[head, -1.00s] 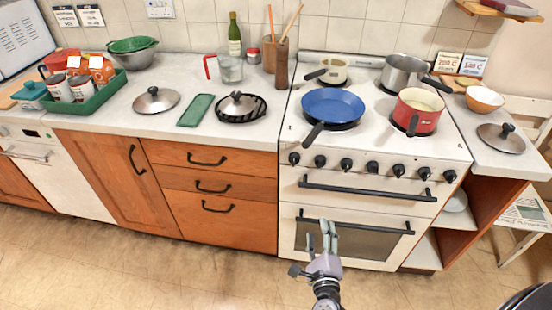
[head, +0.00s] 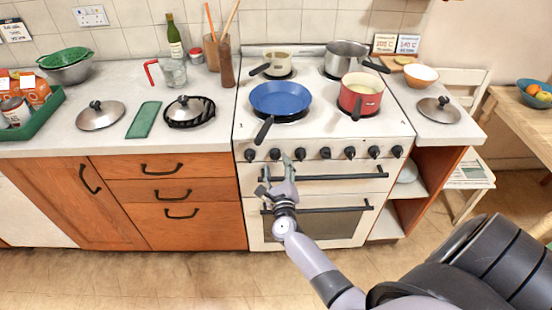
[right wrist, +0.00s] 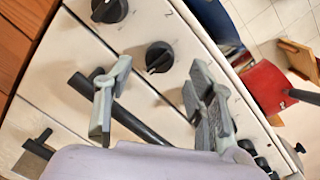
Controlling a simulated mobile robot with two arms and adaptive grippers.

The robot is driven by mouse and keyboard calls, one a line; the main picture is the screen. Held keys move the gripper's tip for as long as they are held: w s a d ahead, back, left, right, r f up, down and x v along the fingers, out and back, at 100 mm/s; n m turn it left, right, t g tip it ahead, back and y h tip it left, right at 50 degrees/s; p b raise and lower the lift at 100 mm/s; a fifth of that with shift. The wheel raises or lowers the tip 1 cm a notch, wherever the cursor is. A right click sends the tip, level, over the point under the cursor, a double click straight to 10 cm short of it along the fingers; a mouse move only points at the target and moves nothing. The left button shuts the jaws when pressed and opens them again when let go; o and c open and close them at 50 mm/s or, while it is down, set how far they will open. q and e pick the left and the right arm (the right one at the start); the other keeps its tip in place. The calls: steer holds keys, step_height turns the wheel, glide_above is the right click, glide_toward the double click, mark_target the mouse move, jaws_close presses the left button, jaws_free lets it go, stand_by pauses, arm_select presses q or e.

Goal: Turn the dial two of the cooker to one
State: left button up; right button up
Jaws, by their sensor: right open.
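The white cooker (head: 228,190) has a row of black dials along its front. The second dial from the left (head: 275,154) is just above my right gripper (head: 277,170). In the right wrist view, a black dial (right wrist: 160,57), seemingly this second one, shows between and beyond the open fingers of my right gripper (right wrist: 158,88). The fingers look apart from it. Another dial (right wrist: 109,8) is at the top left edge. The dial's setting is too small to read surely. My left gripper is out of view.
A black oven handle (head: 325,177) runs below the dials, close to my right gripper. The blue frying pan's handle (head: 264,130) juts over the front edge above the dials. A red pot (head: 361,97) stands at the right. The floor in front is clear.

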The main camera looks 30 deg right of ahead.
mark_target(276, 159)
steer(key=shift+x, duration=1.8)
steer(key=shift+c, duration=0.5)
steer(key=c, duration=1.1)
